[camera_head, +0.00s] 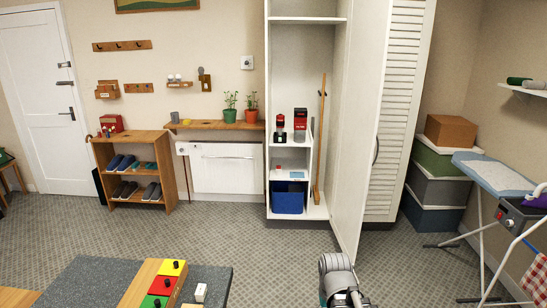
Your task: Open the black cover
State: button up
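I cannot pick out a black cover with certainty in the head view. A wooden block (150,297) on the near table carries yellow, green and red panels, each with a small black part on it. A dark box with a red button (522,213) is at the ironing board on the right. The grey end of my arm with my gripper (347,298) shows at the bottom edge, right of the near table and in front of the tall cabinet's open door. The frame's edge cuts it off, so its fingers and opening cannot be made out. It touches nothing that I can see.
The near table (95,275) has a dark grey top with a small white object (201,292) on it. A tall white cabinet (325,70) stands open, its door (360,140) reaching forward. A shoe rack (133,140) is at the left. Carpet between is clear.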

aim_at(299, 112)
jog(key=z, duration=0.05)
jog(key=i, duration=3.6)
jog(key=z, duration=0.1)
